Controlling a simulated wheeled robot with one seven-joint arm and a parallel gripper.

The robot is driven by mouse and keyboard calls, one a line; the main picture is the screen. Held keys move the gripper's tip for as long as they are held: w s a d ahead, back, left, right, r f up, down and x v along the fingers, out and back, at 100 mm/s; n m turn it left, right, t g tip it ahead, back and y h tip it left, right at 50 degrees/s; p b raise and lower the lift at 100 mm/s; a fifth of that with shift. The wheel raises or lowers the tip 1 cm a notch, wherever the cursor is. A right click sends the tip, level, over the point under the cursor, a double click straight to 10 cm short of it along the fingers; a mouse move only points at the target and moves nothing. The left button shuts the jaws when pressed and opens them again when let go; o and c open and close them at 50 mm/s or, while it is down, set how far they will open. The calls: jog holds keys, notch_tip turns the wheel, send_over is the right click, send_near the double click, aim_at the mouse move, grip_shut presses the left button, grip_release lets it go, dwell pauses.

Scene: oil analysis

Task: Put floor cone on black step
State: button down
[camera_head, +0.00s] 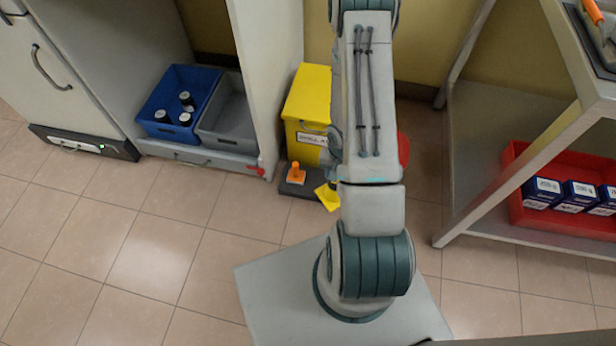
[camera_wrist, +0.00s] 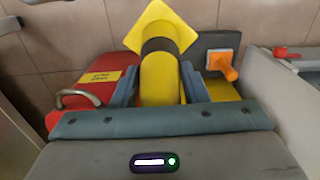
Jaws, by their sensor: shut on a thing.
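A yellow floor cone (camera_wrist: 162,76) with a black band and a square base sits between my gripper's fingers (camera_wrist: 159,68) in the wrist view. My gripper is shut on it, with the square base pointing away from the palm. In the head view, the cone's yellow base (camera_head: 327,197) shows at the front right of the black step (camera_head: 288,188); whether they touch is unclear. The step also shows in the wrist view (camera_wrist: 214,41), right of the cone.
A cabinet with a blue crate (camera_head: 160,93) and a grey crate (camera_head: 234,120) is left. Tiled floor in front is clear.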

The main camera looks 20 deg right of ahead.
jog(key=w+d+f+b, duration=0.2)
jog(key=w+f+b, duration=0.3)
jog(key=w+f, duration=0.6)
jog(key=shift+f+b, duration=0.35)
jog(key=shift+f, duration=0.2)
jog(key=c, duration=0.8)
grip_release()
jog(key=shift+c, duration=0.2)
